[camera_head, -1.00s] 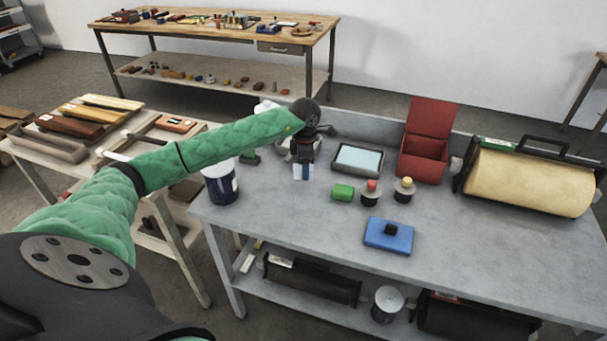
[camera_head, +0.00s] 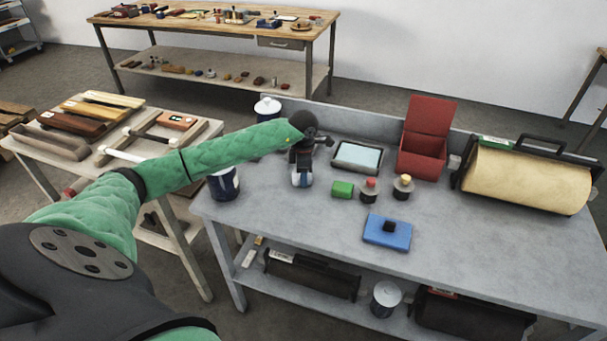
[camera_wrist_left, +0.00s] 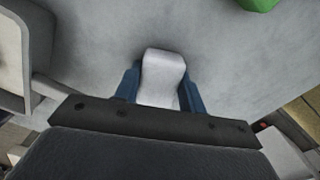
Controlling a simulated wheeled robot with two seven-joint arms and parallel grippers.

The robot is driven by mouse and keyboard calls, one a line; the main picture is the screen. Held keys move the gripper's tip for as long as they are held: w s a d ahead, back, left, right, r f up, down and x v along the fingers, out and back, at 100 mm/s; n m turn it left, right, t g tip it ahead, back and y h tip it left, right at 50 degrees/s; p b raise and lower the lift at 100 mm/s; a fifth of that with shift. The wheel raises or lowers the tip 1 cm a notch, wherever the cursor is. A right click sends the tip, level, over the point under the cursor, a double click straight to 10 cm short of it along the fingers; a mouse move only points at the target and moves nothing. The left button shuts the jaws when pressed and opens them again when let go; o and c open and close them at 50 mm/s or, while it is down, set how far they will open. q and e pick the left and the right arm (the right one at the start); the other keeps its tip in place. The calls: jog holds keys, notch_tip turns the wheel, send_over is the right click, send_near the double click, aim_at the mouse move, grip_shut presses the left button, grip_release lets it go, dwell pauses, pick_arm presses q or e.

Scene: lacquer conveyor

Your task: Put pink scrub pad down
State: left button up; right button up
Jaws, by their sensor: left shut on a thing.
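My left gripper (camera_head: 302,180) points down over the left part of the grey table. In the left wrist view its blue fingertips (camera_wrist_left: 161,88) are shut on a pale, whitish pad (camera_wrist_left: 162,76). No pink shows on this pad; it looks white to light grey. In the head view the pad is small and mostly hidden by the gripper, and whether it touches the table I cannot tell. My right gripper is not in view.
To the right are a green block (camera_head: 342,189), two small knobbed pieces (camera_head: 369,190) (camera_head: 403,188) and a blue pad (camera_head: 387,233). Behind are a tray (camera_head: 357,157) and a red box (camera_head: 422,158). A dark blue can (camera_head: 224,184) stands left. The grey table's (camera_head: 480,245) front right is clear.

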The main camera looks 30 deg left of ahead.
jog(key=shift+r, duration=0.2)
pick_arm(q)
jog(key=o, duration=0.9)
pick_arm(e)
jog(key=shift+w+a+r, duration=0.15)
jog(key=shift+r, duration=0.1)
pick_arm(q)
jog(key=shift+r, duration=0.3)
notch_tip(320, 180, up, 4)
jog(key=shift+r+b, duration=0.15)
jog(key=shift+b, duration=0.9)
jog(key=shift+r+b, duration=1.05)
jog(key=shift+r, duration=2.55)
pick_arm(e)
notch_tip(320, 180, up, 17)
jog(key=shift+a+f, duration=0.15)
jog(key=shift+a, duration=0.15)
